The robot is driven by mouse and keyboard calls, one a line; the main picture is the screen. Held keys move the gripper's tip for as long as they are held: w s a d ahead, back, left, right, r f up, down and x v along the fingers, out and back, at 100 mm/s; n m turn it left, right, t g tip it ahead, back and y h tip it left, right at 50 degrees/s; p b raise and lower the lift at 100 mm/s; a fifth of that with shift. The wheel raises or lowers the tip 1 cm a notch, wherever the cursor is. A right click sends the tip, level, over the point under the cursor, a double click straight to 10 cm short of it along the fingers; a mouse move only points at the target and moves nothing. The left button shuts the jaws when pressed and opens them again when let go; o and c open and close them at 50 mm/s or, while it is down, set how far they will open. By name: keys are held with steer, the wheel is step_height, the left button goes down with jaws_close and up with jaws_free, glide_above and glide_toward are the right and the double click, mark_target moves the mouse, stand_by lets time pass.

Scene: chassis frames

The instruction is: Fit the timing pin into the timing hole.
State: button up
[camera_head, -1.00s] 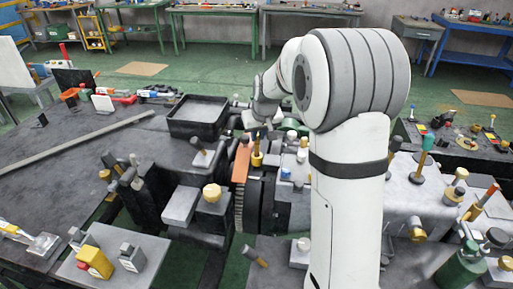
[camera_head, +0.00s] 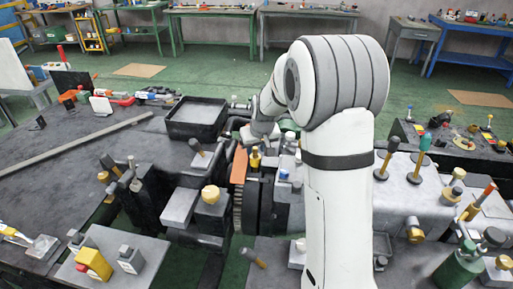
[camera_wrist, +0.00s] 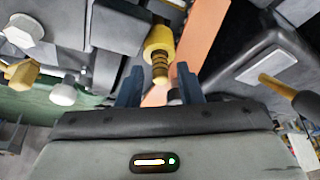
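A brass-yellow plug-like piece with a ribbed narrow end (camera_wrist: 159,48) is ahead of my gripper (camera_wrist: 161,84) in the wrist view. It lies in line with the gap between my two dark blue fingers. The fingers are apart, and I see no clear contact with it. The same brass piece appears beside an orange plate in the head view (camera_head: 255,160), with my gripper (camera_head: 258,146) close above it. I cannot tell whether this piece is the timing pin or a fitting. A small dark round part shows near the right finger. I cannot make out the timing hole.
The orange plate (camera_head: 239,166) stands upright above a toothed wheel (camera_head: 237,208). Grey blocks with yellow knobs (camera_head: 211,195) crowd the left side. A black tray (camera_head: 197,113) lies behind. Upright tools (camera_head: 419,160) and a green cylinder (camera_head: 462,270) stand at the right.

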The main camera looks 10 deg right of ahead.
steer(key=shift+o, duration=0.3)
steer(key=shift+r, duration=0.45)
steer(key=a+b+v, duration=0.1)
steer(key=v, duration=1)
steer(key=s+f+m+g, duration=0.1)
steer(key=s+f, duration=0.2)
steer(key=s, duration=2.5)
steer(key=shift+s+d+g+h, duration=0.25)
steer(key=shift+s+g+h, duration=0.05)
steer(key=shift+g, duration=0.1)
steer(key=shift+w, duration=0.1)
steer(key=shift+c, duration=0.4)
